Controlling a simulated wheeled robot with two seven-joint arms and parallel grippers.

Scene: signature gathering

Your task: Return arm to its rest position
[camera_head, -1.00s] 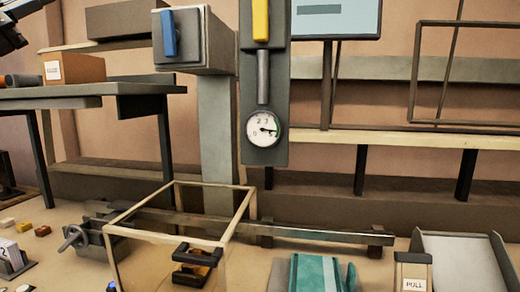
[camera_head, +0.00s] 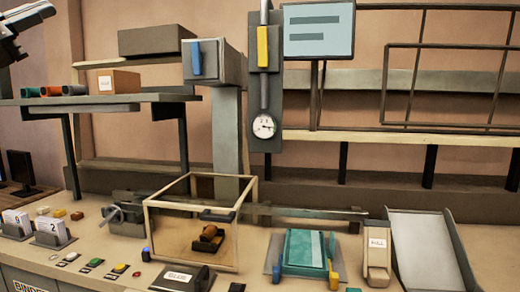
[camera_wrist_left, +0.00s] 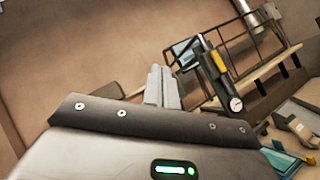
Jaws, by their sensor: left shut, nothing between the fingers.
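My left gripper (camera_head: 38,14) is at the top left of the head view, only partly in frame, raised above the shelf and apart from everything on the bench. In the left wrist view its two grey fingers (camera_wrist_left: 162,88) are pressed together, with nothing between them. My right gripper is in neither view.
A shelf (camera_head: 150,97) at left carries colored rolls and a labelled box (camera_head: 118,80). A gauge column (camera_head: 265,95) and screen (camera_head: 318,30) stand behind. On the bench are a framed clear box (camera_head: 150,225), a teal folder (camera_head: 304,250), a PULL block (camera_head: 377,250) and a chute (camera_head: 425,245).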

